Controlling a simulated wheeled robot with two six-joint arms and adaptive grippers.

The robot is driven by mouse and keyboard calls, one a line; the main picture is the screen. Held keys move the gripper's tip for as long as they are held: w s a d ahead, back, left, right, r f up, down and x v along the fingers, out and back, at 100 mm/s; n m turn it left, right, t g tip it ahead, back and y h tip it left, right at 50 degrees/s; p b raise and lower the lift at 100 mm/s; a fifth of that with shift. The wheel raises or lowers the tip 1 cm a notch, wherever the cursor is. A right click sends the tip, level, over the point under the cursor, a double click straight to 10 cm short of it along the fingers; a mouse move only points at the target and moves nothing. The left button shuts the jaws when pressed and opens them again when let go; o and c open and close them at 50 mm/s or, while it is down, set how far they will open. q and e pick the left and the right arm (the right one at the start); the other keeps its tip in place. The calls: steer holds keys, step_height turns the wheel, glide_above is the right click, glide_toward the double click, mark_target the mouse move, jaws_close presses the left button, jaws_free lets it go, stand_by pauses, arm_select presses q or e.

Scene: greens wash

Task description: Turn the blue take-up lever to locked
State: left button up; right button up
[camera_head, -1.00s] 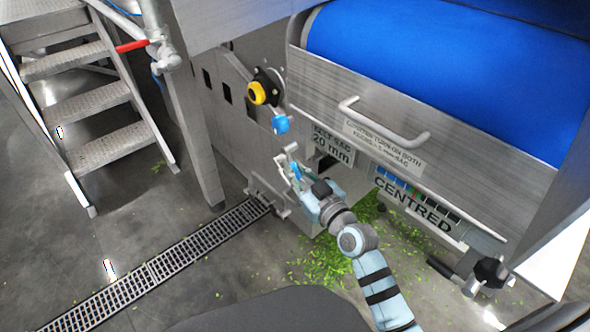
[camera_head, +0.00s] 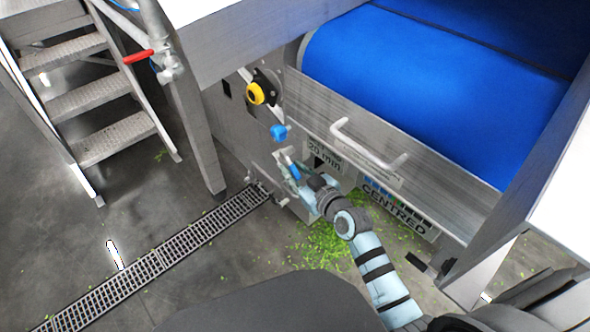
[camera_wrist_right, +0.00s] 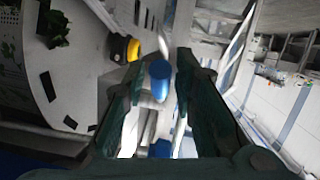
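The blue lever knob (camera_head: 278,132) stands out from the grey steel side panel, below a yellow and black knob. My right gripper (camera_head: 284,156) is just below it in the head view, with its fingers apart. In the right wrist view the blue knob (camera_wrist_right: 160,80) lies between the open fingers (camera_wrist_right: 160,66), with no clear contact. A second blue part (camera_wrist_right: 161,148) shows lower between the fingers; I cannot tell whether it belongs to the lever. The lever's pivot and any lock marking are not clear. My left gripper is out of view.
The yellow and black knob (camera_head: 256,93) is close above the lever. A blue belt (camera_head: 420,90) and a white handle (camera_head: 365,150) are to the right. Metal steps (camera_head: 100,100) stand at left. A floor drain (camera_head: 160,262) and green scraps (camera_head: 335,240) lie below.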

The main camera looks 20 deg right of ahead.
stand_by(0.3)
steer(key=v, duration=0.8)
